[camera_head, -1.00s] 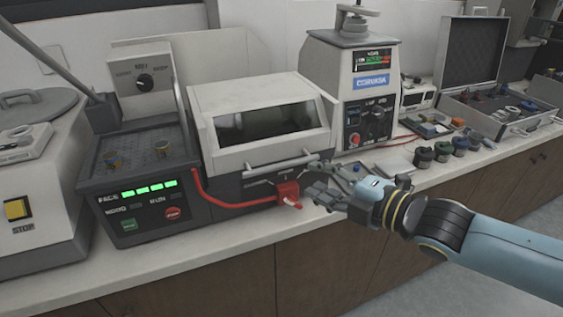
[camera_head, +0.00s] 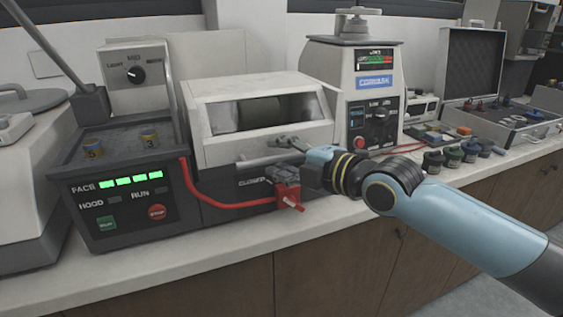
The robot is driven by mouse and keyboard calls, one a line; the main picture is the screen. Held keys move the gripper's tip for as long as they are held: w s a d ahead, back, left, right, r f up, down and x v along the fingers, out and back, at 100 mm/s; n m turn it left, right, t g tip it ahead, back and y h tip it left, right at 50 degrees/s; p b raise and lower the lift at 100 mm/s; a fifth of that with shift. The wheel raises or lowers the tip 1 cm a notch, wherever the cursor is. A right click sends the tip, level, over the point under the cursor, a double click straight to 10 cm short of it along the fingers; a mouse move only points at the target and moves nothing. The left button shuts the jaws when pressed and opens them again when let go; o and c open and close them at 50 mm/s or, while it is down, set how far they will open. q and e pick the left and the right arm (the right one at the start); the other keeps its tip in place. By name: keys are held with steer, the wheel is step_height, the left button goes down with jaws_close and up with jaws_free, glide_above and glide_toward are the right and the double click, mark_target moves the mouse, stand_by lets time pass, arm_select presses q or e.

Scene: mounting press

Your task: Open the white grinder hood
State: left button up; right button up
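The white grinder hood (camera_head: 216,137) is the pale box with a dark window, at the middle of the bench. It looks lowered onto its grey base. A bar handle (camera_head: 256,160) runs along its lower front edge. My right gripper (camera_head: 283,157) is at the right end of this handle, one finger above the bar and the other below it. The fingers look spread; whether they touch the bar I cannot tell. My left gripper is not in view.
A control unit (camera_head: 130,200) with green lights stands left of the hood, and a mounting press (camera_head: 335,70) to the right. Several small jars (camera_head: 452,157) stand further right. The bench front is clear.

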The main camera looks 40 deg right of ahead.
jaws_close()
stand_by(0.5)
